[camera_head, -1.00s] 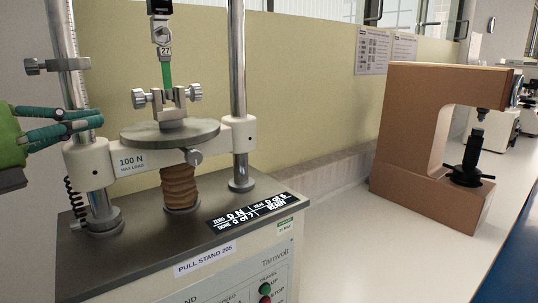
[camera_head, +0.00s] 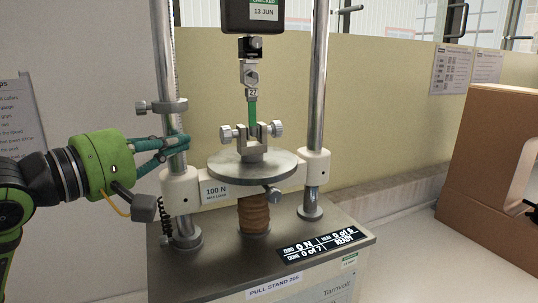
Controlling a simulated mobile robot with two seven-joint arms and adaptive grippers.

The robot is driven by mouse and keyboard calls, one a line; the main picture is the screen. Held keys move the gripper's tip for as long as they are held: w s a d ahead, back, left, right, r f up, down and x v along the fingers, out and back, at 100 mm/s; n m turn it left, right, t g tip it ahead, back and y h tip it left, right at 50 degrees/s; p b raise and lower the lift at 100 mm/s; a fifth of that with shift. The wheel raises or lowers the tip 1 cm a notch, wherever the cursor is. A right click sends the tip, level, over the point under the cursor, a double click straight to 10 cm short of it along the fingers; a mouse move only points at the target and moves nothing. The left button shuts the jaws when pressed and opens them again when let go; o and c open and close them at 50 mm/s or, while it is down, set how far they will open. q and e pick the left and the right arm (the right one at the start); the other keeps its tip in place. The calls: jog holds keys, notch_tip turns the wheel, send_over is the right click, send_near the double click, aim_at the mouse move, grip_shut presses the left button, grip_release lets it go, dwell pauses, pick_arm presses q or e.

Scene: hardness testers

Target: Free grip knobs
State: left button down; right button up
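The pull stand (camera_head: 210,275) has a lower grip (camera_head: 253,148) on a round plate (camera_head: 253,165). A ridged metal left knob (camera_head: 224,134) and right knob (camera_head: 277,129) stick out from its sides. A green strip (camera_head: 253,114) runs from this grip up to the upper grip (camera_head: 250,76), which hangs under a dark gauge (camera_head: 262,16). My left gripper (camera_head: 187,144) has teal fingers pointing right, by the stand's left column, apart from the knobs. The fingertips look close together, but their opening is unclear. They appear empty. My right gripper is out of view.
The left column (camera_head: 166,70) carries a clamp with its own knob (camera_head: 141,108). Another knob (camera_head: 274,195) sits under the plate. The display (camera_head: 318,244) reads 0 N and READY. A brown C-shaped frame (camera_head: 485,185) stands at the right, with bare bench between.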

pick_arm(q)
jog(key=shift+m, duration=0.6)
jog(key=shift+w+d+r+p, duration=0.1)
jog(key=shift+w+d+p, duration=0.3)
jog(key=shift+d, duration=0.7)
jog(key=shift+w+d+r+p, duration=0.1)
jog(key=shift+w+d+p, duration=0.3)
jog(key=shift+d, duration=0.65)
jog(key=shift+w+d+r+p, duration=0.15)
jog(key=shift+w+d, duration=0.4)
jog(key=shift+d, duration=0.55)
jog(key=shift+w+a+f+y+b, duration=0.2)
jog(key=shift+w+f+y+b, duration=0.15)
jog(key=shift+b, duration=0.25)
jog(key=shift+f, duration=0.1)
